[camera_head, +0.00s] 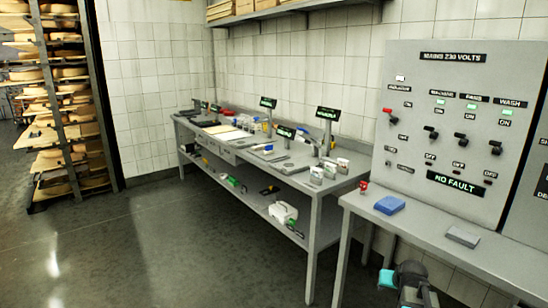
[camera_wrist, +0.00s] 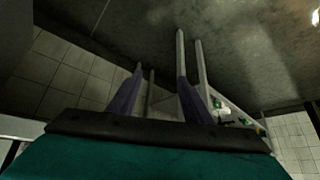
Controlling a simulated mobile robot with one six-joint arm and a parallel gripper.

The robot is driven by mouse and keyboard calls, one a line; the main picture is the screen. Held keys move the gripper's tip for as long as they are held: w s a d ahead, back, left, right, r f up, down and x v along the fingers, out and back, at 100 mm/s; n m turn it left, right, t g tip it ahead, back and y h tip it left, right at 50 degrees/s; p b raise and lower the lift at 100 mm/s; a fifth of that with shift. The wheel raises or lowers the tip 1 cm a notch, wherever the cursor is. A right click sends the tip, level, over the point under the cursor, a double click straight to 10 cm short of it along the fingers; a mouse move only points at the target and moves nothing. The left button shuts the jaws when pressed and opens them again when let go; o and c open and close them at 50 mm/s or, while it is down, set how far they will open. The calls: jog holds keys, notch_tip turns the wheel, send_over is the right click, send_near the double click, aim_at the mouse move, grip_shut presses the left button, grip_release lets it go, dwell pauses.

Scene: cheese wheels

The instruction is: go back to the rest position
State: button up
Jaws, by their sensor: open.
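My gripper (camera_wrist: 160,78) shows in the wrist view with its two dark fingers spread apart and nothing between them. Its teal body fills the bottom of that view. The wrist picture is tilted, with dark floor at the top and tiled wall at the lower left. In the head view, a dark and teal part of my arm (camera_head: 410,282) shows at the bottom edge, in front of the near bench (camera_head: 460,252). The fingertips cannot be made out there.
A switch panel (camera_head: 420,110) reads NO FAULT. A longer bench (camera_head: 318,190) holds several tools and signs. A cheese rack (camera_head: 75,110) stands left. The floor (camera_head: 160,245) is clear.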

jog(key=s+a+f+n+g+y, duration=0.1)
jog(key=s+a+f+g, duration=0.1)
jog(key=s+a+f, duration=0.5)
jog(key=s+a+f+n+g, duration=0.2)
jog(key=s+a+f, duration=0.15)
jog(key=a, duration=0.65)
jog(key=s+a+f+n+g+y, duration=0.1)
jog(key=s+a+f+g, duration=0.25)
jog(key=a+f, duration=0.4)
jog(key=s+f+g+b, duration=0.4)
jog(key=s+f+b, duration=0.1)
jog(key=s+f, duration=1.8)
jog(key=s, duration=0.3)
jog(key=shift+a+g, duration=0.35)
jog(key=shift+a, duration=0.05)
jog(key=shift+s, duration=0.1)
